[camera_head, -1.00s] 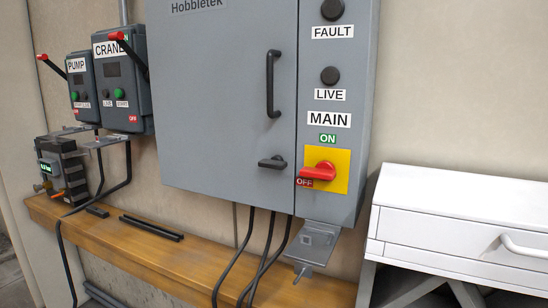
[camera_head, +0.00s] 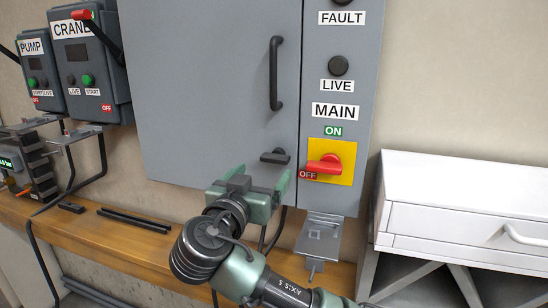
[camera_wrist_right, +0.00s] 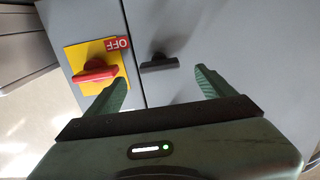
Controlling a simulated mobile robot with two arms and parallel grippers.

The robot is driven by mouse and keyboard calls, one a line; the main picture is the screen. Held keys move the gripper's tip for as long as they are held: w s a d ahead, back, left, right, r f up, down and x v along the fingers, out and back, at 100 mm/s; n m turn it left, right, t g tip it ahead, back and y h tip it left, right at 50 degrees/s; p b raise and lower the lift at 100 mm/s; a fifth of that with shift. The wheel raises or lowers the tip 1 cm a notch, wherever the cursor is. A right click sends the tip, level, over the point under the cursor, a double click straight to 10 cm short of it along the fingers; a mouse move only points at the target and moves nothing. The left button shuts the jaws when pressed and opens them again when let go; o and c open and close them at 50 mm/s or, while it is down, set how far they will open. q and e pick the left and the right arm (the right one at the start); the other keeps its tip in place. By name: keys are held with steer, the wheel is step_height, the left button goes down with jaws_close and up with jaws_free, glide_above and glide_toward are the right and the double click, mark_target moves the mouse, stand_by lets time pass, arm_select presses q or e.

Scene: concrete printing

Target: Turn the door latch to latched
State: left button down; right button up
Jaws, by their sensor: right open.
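The door latch (camera_head: 274,156) is a small dark handle low on the right side of the grey cabinet door (camera_head: 210,90). It lies roughly horizontal, and it also shows in the right wrist view (camera_wrist_right: 160,63). My right gripper (camera_head: 262,178) is open and empty, just below and in front of the latch. In the right wrist view, the latch appears beyond and between the two green fingertips (camera_wrist_right: 162,80), apart from both. My left gripper is not in view.
The red main switch (camera_head: 324,165) on its yellow plate sits close right of the latch, pointing toward OFF. A dark vertical door handle (camera_head: 275,73) is above. A wooden shelf (camera_head: 135,250) runs below, and a white drawer unit (camera_head: 460,205) stands right.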

mark_target(273, 162)
steer(key=p+x, duration=0.1)
steer(key=x, duration=0.1)
steer(key=p+x, duration=0.2)
steer(key=x, duration=0.1)
steer(key=shift+w+d+r, duration=0.2)
steer(key=shift+d+r, duration=0.05)
steer(key=shift+w+f+p, duration=0.15)
steer(key=shift+w+p, duration=0.2)
steer(key=shift+w, duration=0.1)
steer(key=c, duration=1.4)
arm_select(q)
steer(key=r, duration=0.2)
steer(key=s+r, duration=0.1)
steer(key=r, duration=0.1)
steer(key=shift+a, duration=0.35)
